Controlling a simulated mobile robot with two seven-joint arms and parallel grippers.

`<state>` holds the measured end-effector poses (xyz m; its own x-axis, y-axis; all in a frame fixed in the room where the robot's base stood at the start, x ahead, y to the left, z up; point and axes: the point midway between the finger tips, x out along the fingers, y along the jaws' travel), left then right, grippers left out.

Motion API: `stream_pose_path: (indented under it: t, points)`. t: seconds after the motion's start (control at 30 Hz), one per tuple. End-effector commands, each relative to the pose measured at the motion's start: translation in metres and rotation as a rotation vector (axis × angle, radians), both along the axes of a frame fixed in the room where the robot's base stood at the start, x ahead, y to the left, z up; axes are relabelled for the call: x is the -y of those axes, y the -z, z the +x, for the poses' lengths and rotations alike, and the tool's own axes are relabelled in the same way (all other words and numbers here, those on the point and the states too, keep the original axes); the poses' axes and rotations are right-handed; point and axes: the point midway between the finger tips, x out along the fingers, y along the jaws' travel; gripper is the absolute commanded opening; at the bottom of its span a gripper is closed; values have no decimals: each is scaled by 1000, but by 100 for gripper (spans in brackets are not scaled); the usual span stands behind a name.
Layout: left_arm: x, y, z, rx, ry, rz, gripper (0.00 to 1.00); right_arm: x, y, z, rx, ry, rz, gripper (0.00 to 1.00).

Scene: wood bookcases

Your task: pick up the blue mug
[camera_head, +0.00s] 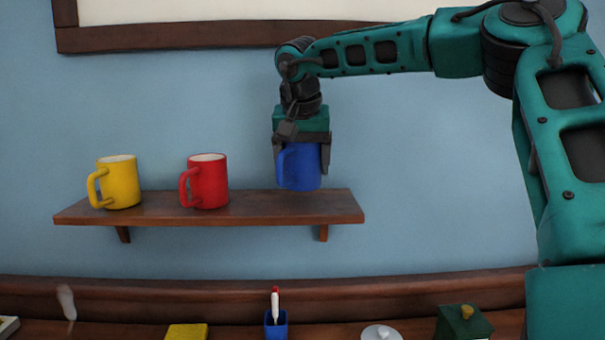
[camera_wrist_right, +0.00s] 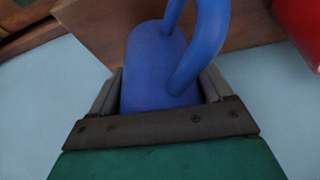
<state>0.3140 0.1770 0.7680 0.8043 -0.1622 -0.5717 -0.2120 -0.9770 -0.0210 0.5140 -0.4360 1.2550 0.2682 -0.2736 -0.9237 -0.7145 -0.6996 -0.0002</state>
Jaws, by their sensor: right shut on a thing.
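The blue mug (camera_head: 300,169) is at the right end of the wall shelf (camera_head: 258,207) in the head view, its handle on the left. My right gripper (camera_head: 301,160) points down from above and is shut on the mug, one finger on each side. The mug looks upright and slightly above the shelf top, though a small gap is hard to confirm. In the right wrist view the blue mug (camera_wrist_right: 160,70) sits between the fingers (camera_wrist_right: 160,97), with its handle reaching up and right. My left gripper is not in view.
A red mug (camera_head: 207,182) and a yellow mug (camera_head: 121,183) stand on the shelf to the left. Below are a blue cup with a marker (camera_head: 276,322), a yellow block (camera_head: 187,332) and a green box (camera_head: 463,322). The wall right of the shelf is clear.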

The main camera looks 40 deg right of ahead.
Motion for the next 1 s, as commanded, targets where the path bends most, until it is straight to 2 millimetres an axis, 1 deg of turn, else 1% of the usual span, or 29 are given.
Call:
stream_pose_path:
  t: [0.03, 0.17, 0.3, 0.4, 0.5, 0.7, 1.0]
  points:
    - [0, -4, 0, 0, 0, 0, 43, 0, -17, 1, 8, 2, -1, 38]
    - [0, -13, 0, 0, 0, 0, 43, 0, -59, 1, 9, 3, -1, 38]
    - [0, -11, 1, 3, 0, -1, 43, 0, -101, 1, 8, 4, -2, 38]
    - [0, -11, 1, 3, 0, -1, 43, -1, -124, 2, 5, -1, 2, 38]
    - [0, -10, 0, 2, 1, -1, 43, 0, -143, 1, 3, 0, 6, 38]
    - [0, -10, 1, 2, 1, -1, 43, -2, -159, 2, 5, -6, -4, 38]
    - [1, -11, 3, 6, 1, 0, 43, 0, -167, 0, 1, 0, 1, 38]
